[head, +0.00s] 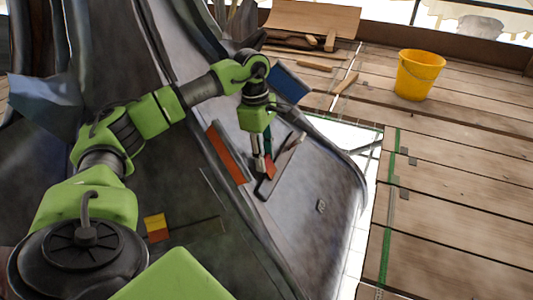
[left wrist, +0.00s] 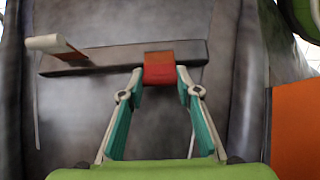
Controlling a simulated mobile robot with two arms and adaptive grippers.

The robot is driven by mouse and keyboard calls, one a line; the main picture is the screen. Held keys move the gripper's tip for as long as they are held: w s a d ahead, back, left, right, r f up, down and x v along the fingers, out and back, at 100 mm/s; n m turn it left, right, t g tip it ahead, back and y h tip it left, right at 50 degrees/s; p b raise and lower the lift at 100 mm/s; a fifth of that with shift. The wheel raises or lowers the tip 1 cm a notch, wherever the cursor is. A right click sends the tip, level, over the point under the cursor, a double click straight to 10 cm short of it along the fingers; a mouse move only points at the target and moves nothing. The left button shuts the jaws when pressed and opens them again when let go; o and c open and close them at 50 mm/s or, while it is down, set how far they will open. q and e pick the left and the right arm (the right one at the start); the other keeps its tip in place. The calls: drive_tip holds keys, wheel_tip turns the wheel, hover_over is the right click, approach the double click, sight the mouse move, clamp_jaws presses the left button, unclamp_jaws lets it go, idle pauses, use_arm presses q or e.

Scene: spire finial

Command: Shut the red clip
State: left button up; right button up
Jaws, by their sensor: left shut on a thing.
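The red clip (left wrist: 159,69) is a small red block around a dark grey bar (left wrist: 110,60) on the grey metal surface. In the head view the clip (head: 270,168) shows just beside my left fingertips. My left gripper (left wrist: 158,82) has its two fingertips at the left and right sides of the clip, shut on it. The left gripper (head: 262,165) points down at the bar in the head view and partly hides it. A pale rod (left wrist: 50,44) with a reddish-brown part crosses the bar's left end. My right gripper is not in view.
An orange-red strip (head: 229,152) runs along the surface left of the gripper. A blue panel (head: 288,86) is behind the wrist. A yellow-and-orange block (head: 156,228) lies lower left. A yellow bucket (head: 419,74) stands on the wooden planks (head: 460,190) at right.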

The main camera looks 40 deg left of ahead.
use_arm(q)
drive_tip(key=h, duration=0.1)
drive_tip(key=a+f+h, duration=0.1)
drive_tip(key=shift+s+a+t+h, duration=0.15)
drive_tip(key=shift+s+t+h, duration=0.15)
drive_tip(key=shift+t, duration=0.1)
drive_tip(key=o, duration=1.1)
drive_tip(key=shift+w, duration=0.1)
drive_tip(key=v, duration=1.2)
